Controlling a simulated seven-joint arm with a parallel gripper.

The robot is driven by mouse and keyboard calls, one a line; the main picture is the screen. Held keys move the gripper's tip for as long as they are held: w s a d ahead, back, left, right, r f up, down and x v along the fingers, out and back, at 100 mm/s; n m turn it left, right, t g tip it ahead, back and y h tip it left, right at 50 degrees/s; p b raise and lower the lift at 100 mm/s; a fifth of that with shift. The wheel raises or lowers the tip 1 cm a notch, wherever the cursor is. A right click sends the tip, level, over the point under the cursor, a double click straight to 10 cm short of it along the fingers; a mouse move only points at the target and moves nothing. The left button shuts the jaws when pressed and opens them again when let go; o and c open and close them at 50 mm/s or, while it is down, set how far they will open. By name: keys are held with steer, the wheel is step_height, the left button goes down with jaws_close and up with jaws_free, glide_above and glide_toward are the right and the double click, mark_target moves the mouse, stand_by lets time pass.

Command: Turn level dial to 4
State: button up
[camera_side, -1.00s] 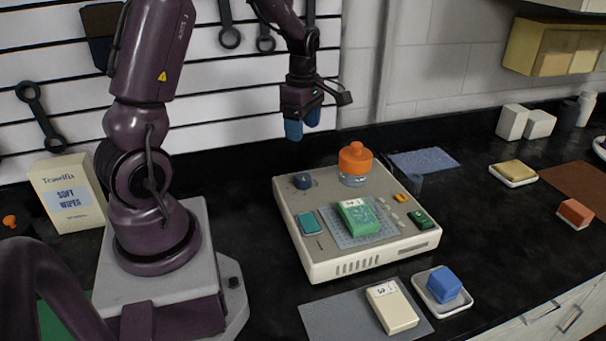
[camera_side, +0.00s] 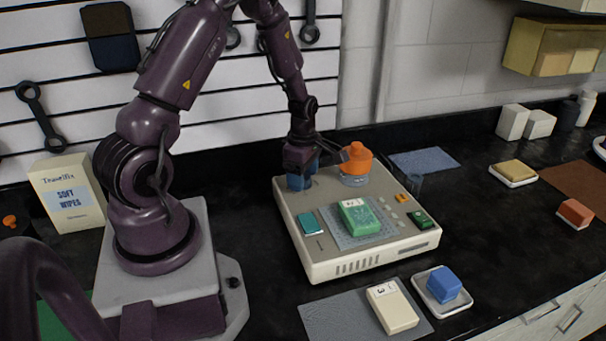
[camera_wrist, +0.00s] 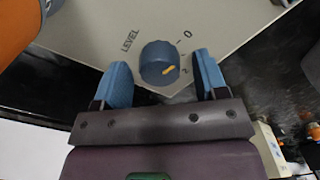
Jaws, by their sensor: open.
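The level dial (camera_wrist: 159,62) is a round dark blue knob on the beige machine's (camera_side: 350,262) top, at its back left corner. Its yellow mark points close to the printed 2; a 0 and the word LEVEL also show. My gripper (camera_wrist: 161,72) is open, with one blue fingertip on each side of the dial and gaps visible. In the side view my gripper (camera_side: 301,179) is low over that corner, and the dial cannot be told apart from the blue fingers there. No 4 is visible.
An orange-capped jar (camera_side: 355,160) stands on the machine just right of my gripper. A green block (camera_side: 359,215) lies on a grey mat on the machine, with a teal rectangle (camera_side: 310,223) to its left. A wall is behind.

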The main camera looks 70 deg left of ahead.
steer(key=c, duration=0.9)
